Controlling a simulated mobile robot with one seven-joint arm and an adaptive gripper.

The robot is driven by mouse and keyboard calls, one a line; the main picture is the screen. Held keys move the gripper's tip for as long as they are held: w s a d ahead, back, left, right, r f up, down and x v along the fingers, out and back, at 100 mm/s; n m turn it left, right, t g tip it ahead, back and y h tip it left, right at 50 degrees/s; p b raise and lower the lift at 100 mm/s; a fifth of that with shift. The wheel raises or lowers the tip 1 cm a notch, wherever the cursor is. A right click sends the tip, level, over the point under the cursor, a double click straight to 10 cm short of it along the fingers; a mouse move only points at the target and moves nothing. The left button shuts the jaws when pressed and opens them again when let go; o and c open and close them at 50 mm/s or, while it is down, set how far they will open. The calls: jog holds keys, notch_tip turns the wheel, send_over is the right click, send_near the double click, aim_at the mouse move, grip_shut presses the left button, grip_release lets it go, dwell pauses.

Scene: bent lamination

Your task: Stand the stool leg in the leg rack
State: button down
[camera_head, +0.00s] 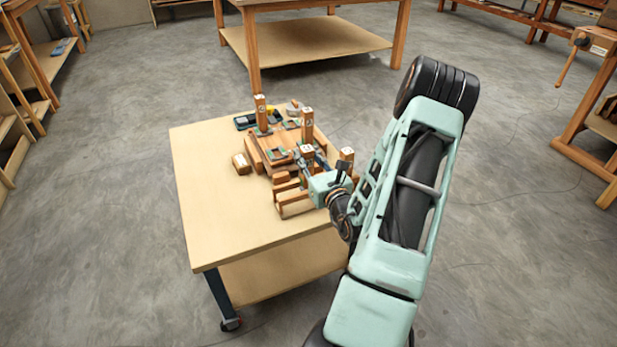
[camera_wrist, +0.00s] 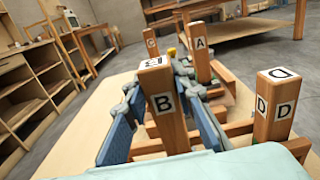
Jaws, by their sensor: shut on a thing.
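My gripper (camera_wrist: 165,120) is shut on the stool leg marked B (camera_wrist: 165,105), with a blue finger on either side of it. The leg is square, wooden and roughly upright; its lower end is hidden. In the head view, my gripper (camera_head: 318,162) is at the front of the wooden assembly, beside a leg top (camera_head: 307,151). A low wooden frame with bars (camera_head: 295,209), apparently the leg rack, lies in front. Leg D (camera_wrist: 274,110) stands upright to the right. Legs A (camera_wrist: 200,52) and C (camera_wrist: 150,43) stand farther back. I cannot tell whether leg B is seated.
The pale table (camera_head: 225,235) has clear room at its front left. A small wooden block (camera_head: 241,163) lies left of the assembly. A dark tray (camera_head: 245,121) lies behind. A large bench (camera_head: 310,40) stands beyond the table.

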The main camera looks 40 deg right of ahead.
jog(key=shift+f+b, duration=0.7)
jog(key=shift+f, duration=1.45)
jog(key=shift+f, duration=0.2)
jog(key=c, duration=1.6)
grip_release()
